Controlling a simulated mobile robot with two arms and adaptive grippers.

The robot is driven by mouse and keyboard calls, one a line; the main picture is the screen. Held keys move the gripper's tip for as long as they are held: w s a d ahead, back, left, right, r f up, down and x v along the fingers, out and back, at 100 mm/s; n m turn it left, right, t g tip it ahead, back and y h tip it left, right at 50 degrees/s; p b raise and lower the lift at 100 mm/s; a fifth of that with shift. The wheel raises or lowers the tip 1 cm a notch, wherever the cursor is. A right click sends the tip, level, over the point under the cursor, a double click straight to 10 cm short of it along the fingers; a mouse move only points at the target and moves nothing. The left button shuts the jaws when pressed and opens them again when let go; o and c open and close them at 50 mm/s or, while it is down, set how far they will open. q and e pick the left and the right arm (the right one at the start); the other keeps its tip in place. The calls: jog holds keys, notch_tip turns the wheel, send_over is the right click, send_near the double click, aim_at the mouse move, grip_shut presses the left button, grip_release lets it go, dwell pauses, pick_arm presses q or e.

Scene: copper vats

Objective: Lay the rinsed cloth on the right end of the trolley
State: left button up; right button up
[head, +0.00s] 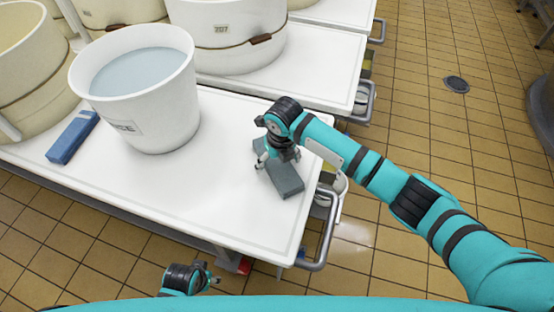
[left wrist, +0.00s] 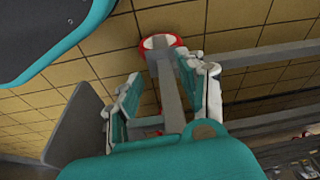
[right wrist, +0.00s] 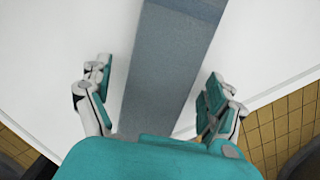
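A grey-blue folded cloth (head: 286,182) lies on the right end of the white-topped trolley (head: 225,215). My right gripper (head: 278,161) is over the cloth. In the right wrist view the right gripper (right wrist: 156,76) is open, with one finger on each side of the cloth (right wrist: 168,60) and gaps between. My left gripper (head: 212,278) is low in front of the trolley's front edge. In the left wrist view the left gripper (left wrist: 170,82) is open and empty, over the floor and the trolley's lower frame.
A white bucket of water (head: 140,75) with a partly readable label stands on the trolley. A blue block (head: 73,137) lies left of it. Large cream vats (head: 225,35) stand behind. A metal handle (head: 325,232) sticks out at the trolley's right end. Tiled floor at right is mostly clear.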

aim_at(280, 165)
jog(key=shift+r, duration=0.2)
pick_arm(q)
jog(key=s+f+p, duration=0.2)
jog(key=s+f, duration=0.2)
jog(key=f, duration=0.3)
jog(key=shift+s+a+f+g+p, duration=0.15)
jog(key=shift+s+a+g+p, duration=0.1)
jog(key=shift+a+g+p, duration=0.05)
pick_arm(e)
notch_tip(280, 165, up, 12)
jog(key=s, duration=0.1)
jog(key=shift+s+d+f, duration=0.15)
jog(key=shift+s+d, duration=0.15)
jog(key=shift+d, duration=0.15)
